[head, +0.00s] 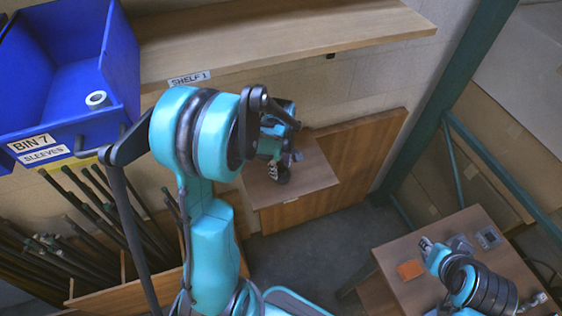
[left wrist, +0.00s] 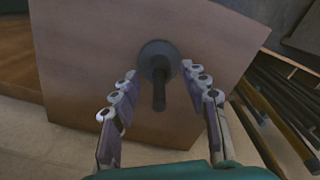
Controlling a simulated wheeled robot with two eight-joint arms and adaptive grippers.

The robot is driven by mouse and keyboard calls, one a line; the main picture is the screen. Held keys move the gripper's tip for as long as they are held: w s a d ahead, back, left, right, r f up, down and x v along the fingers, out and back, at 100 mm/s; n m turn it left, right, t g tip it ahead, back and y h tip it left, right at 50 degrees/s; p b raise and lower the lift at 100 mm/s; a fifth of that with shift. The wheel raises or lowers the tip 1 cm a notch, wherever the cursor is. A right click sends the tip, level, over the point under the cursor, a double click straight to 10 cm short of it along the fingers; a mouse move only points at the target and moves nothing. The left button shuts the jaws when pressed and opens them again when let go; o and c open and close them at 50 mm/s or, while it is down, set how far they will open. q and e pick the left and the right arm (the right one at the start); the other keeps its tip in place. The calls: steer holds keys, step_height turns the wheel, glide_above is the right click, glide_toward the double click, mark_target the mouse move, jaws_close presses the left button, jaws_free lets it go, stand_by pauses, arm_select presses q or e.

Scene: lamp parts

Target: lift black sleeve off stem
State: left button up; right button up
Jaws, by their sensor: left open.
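A dark upright stem (left wrist: 159,90) rises from a round dark base (left wrist: 158,52) on a small wooden ledge (left wrist: 90,60). I cannot tell the black sleeve from the stem; both read as one dark rod. My left gripper (left wrist: 159,71) is open, with one finger on each side of the rod and a gap on both sides. In the head view my left gripper (head: 290,157) is over the ledge (head: 318,178) and hides most of the rod; part of the dark base (head: 281,174) shows. My right gripper (head: 427,246) is at the right table, too small to read.
A blue bin (head: 60,105) labelled sleeves holds a pale ring (head: 97,99). A wooden shelf (head: 270,38) runs above the ledge. Dark rods (head: 85,220) stand in a wooden rack at the left. The right table (head: 400,290) carries an orange block (head: 411,269) and small parts.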

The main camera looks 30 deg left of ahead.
arm_select(q)
steer(key=shift+f, duration=0.1)
jaws_close()
stand_by(0.3)
steer(key=shift+r+p, duration=0.4)
steer(key=shift+r, duration=0.25)
steer(key=shift+r, duration=0.1)
steer(key=shift+r+p, duration=1.35)
steer(key=shift+r, duration=0.55)
steer(key=shift+r+p, duration=1.3)
steer(key=shift+r, duration=0.7)
